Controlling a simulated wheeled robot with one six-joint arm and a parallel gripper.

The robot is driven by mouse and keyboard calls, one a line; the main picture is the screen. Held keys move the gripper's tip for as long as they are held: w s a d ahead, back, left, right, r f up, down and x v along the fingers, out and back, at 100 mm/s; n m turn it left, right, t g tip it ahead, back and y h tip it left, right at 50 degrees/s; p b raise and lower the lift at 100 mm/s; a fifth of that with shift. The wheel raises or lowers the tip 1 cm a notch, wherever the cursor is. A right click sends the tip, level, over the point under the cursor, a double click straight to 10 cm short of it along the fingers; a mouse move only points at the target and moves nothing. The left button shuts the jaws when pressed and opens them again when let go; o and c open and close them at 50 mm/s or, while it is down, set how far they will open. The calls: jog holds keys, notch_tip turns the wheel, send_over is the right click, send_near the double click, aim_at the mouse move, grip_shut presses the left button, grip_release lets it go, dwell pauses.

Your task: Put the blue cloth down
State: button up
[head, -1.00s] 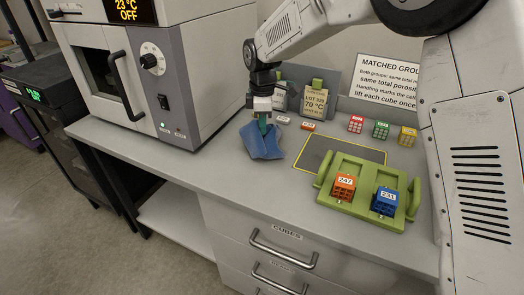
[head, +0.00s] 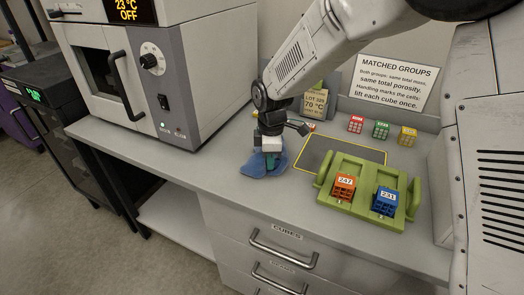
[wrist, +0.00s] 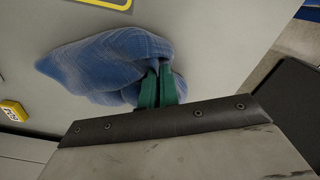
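The blue cloth (head: 256,165) lies bunched on the grey bench, left of the dark yellow-edged mat. In the wrist view the cloth (wrist: 105,65) is spread and folded, with part of it between the green fingertips. My gripper (head: 270,160) is low over the bench at the cloth. In the wrist view my gripper (wrist: 157,88) has its green fingers close together, pinching a fold of cloth. The cloth's underside is hidden, but it appears to rest on the bench.
A green tray (head: 322,183) holds an orange cube (head: 343,187) and a blue cube (head: 385,201). The dark mat (head: 320,158) is bare. Several small cubes stand behind it, near a sign (head: 393,84). An oven (head: 170,70) stands left. Bench left of the cloth is clear.

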jog(key=o, duration=0.9)
jog(key=shift+r, duration=0.1)
jog(key=shift+s+d+r+p, duration=0.1)
jog(key=shift+s+r+p, duration=0.15)
jog(key=shift+r, duration=0.3)
jog(key=shift+s+r+p, duration=0.15)
jog(key=shift+r+p, duration=0.1)
jog(key=shift+r, duration=0.3)
jog(key=s+r, duration=0.1)
jog(key=r, duration=0.1)
jog(key=s+r, duration=0.1)
jog(key=r, duration=0.2)
jog(key=s+d+r, duration=0.1)
jog(key=r, duration=0.1)
jog(key=shift+s+r, duration=0.1)
jog(key=shift+r, duration=0.2)
jog(key=c, duration=0.7)
jog(key=shift+w+a+b, duration=0.3)
jog(key=shift+w+b, duration=0.05)
jog(key=shift+b, duration=0.05)
grip_shut()
jog(key=w+a+f, duration=0.3)
jog(key=shift+a, duration=0.2)
